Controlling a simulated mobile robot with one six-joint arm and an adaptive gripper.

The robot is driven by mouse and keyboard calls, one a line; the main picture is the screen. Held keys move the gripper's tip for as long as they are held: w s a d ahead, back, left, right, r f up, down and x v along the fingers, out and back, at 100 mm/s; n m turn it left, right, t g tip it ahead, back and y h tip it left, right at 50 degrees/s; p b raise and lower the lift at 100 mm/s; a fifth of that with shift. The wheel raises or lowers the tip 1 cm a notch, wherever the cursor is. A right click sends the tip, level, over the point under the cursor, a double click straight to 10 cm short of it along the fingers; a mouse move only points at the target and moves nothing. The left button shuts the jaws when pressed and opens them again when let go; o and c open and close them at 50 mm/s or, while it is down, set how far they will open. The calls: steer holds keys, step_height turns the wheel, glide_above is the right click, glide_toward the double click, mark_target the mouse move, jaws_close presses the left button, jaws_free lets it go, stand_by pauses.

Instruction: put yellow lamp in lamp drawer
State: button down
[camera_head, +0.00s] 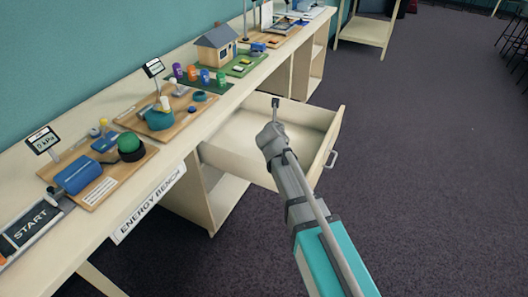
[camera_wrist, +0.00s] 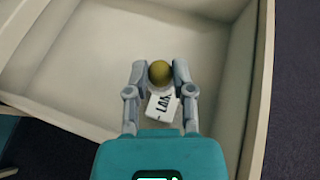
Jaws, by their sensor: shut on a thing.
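The yellow lamp (camera_wrist: 159,73) is a round, dull yellow bulb between the two fingers in the wrist view. My gripper (camera_wrist: 158,80) is shut on it and sits over the open drawer. A white label with dark letters, partly hidden, shows just below the lamp; I cannot tell whether it is on the lamp or on the drawer floor. The open drawer (camera_head: 325,149) juts out from under the bench in the head view, its floor pale and otherwise bare. In the head view my gripper (camera_head: 275,110) is over the drawer, and the lamp cannot be made out there.
The bench (camera_head: 208,122) carries a blue-and-green kit board (camera_head: 128,175), a teal device (camera_head: 159,117), several coloured cylinders and a small model house (camera_head: 216,46). An open shelf lies below the drawer.

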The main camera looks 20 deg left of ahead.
steer(key=shift+w+d+f+n+y+b, duration=0.3)
steer(key=shift+w+f+y+b, duration=0.15)
steer(key=shift+f, duration=0.2)
steer(key=shift+s, duration=0.15)
steer(key=shift+s+a+r+m+y, duration=0.15)
steer(key=shift+s+m, duration=0.1)
steer(key=shift+s, duration=0.5)
steer(key=shift+s+d+r+m+y, duration=0.1)
steer(key=shift+s+m, duration=0.15)
steer(key=shift+s, duration=0.45)
steer(key=shift+a+f, duration=0.1)
steer(key=w+a+f+b, duration=0.6)
steer(key=w+f+b, duration=0.2)
steer(key=w, duration=0.3)
steer(key=shift+w+a+f, duration=0.15)
steer(key=shift+a+f, duration=0.2)
steer(key=shift+f, duration=0.1)
